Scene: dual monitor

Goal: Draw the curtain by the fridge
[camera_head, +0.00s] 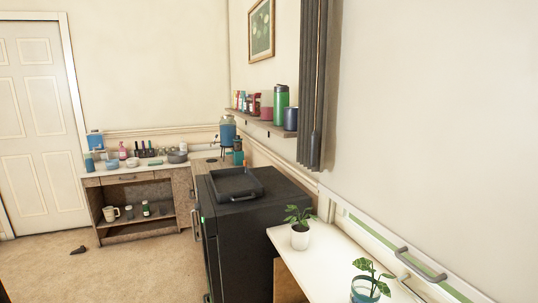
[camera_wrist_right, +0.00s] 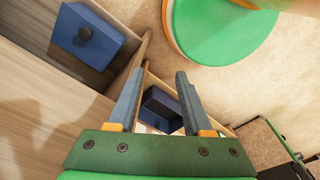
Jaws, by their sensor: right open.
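The dark grey curtain (camera_head: 313,90) hangs gathered in a narrow bundle on the right-hand wall in the head view. Its lower end hangs above the back right of the black fridge (camera_head: 240,215). A black tray with a handle (camera_head: 234,184) lies on top of the fridge. My right gripper (camera_wrist_right: 163,80) shows only in the right wrist view. Its two fingers are apart with nothing held between them. A dark blue box (camera_wrist_right: 160,108) shows beyond the fingers. The curtain is not in the wrist view. My left gripper is in neither view.
A wall shelf (camera_head: 262,123) with bottles and cups runs left of the curtain. A white table (camera_head: 325,250) with potted plants stands right of the fridge. A low cabinet (camera_head: 135,200) stands at the back left. Carpet (camera_head: 130,268) is mostly clear. The wrist view shows a blue box (camera_wrist_right: 88,36).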

